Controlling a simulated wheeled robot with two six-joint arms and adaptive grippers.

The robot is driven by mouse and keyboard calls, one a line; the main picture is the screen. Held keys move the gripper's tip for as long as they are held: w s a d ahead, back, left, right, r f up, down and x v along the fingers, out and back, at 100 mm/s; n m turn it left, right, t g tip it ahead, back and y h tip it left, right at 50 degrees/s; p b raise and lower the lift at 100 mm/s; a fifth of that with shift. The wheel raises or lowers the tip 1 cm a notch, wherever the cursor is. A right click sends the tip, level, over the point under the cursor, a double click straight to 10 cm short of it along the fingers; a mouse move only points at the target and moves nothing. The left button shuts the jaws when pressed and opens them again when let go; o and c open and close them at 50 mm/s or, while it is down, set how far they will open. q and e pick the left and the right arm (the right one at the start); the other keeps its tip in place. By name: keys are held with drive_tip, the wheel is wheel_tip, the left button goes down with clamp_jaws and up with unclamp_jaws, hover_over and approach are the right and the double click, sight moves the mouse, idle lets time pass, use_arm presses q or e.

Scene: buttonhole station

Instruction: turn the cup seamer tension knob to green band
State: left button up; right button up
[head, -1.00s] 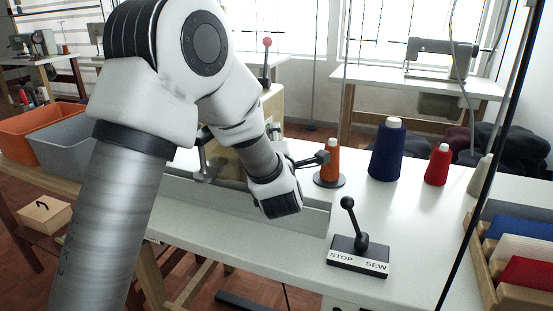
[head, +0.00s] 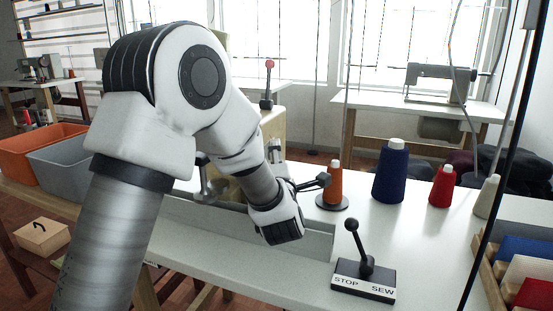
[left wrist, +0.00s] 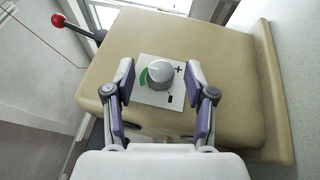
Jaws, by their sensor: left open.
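The tension knob (left wrist: 161,75) is a grey dial on a white plate with plus and minus marks, on the front of a tan machine housing (left wrist: 215,48). A green band (left wrist: 143,78) curves along the plate at the knob's left side. In the left wrist view my left gripper (left wrist: 164,93) is open, with one finger on each side of the plate and a gap between fingers and knob. In the head view my left arm hides most of the machine and the knob; the gripper's fingers are hidden there. My right gripper is not in view.
A lever (head: 362,250) on a STOP/SEW base stands at the table's front. An orange cone (head: 335,185), a blue cone (head: 390,172) and a red cone (head: 442,187) stand behind it. A red-tipped lever (left wrist: 70,26) sticks out beside the housing.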

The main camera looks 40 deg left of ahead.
use_arm(q)
drive_tip(key=v, duration=0.7)
drive_tip(key=shift+s, duration=0.25)
drive_tip(key=shift+d, duration=0.1)
